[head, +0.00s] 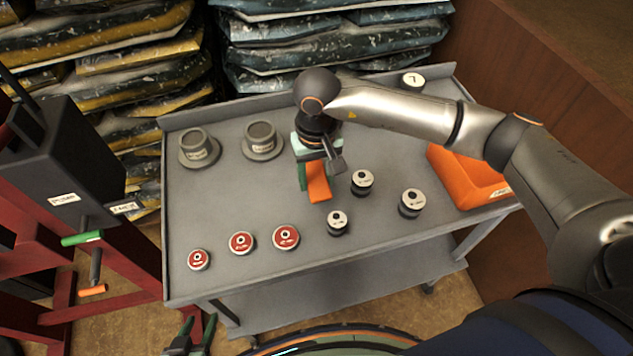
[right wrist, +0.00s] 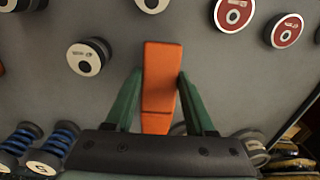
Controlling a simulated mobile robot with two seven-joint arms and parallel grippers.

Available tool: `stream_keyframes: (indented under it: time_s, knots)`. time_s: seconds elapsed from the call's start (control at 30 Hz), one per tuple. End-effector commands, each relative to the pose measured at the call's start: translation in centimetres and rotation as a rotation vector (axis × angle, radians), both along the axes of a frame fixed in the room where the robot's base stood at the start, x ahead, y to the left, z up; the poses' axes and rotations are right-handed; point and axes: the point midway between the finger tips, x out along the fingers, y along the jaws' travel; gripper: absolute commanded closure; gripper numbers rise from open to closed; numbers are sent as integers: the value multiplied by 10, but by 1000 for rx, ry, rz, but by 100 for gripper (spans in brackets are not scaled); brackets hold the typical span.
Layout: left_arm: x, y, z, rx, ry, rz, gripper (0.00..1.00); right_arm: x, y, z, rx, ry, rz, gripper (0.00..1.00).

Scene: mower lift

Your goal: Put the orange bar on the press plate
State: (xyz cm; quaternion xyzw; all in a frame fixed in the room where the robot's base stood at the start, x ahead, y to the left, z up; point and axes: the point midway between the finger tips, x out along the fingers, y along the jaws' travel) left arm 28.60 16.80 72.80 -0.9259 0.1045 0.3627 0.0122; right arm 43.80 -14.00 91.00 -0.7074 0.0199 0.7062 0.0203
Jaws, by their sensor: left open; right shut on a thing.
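The orange bar (head: 319,188) is between the green fingers of my right gripper (head: 313,178), over the middle of the grey table. In the right wrist view the bar (right wrist: 160,85) lies lengthwise between the two fingertips (right wrist: 160,76), and my right gripper is shut on it. Whether the bar touches the tabletop is hard to tell. My left gripper (head: 194,336) is open and empty at the bottom edge of the head view, in front of the table. I cannot make out a press plate for certain; a dark red frame with a black box (head: 60,165) stands at the left.
On the grey table (head: 215,215) are red-topped discs (head: 241,242), white-topped weights (head: 411,203), two grey flanged cups (head: 261,139) and an orange bin (head: 465,178). Stacked bags (head: 330,45) fill the back. A wooden wall stands right. The table's left middle is clear.

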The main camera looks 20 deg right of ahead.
Motion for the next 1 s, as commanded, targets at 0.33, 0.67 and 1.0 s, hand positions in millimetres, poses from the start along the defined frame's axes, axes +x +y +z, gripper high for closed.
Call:
stream_keyframes:
  time_s: [0.33, 0.67, 1.0]
  knots:
    - [0, 0, 11, 0, 1, 0, 50, 4, 0, -33, 2, -3, 0, 100]
    - [0, 0, 5, 0, 0, 0, 50, 5, 0, -37, 2, -4, 0, 100]
    - [0, 0, 5, 0, 0, 0, 50, 3, -1, -38, 0, 0, -1, 16]
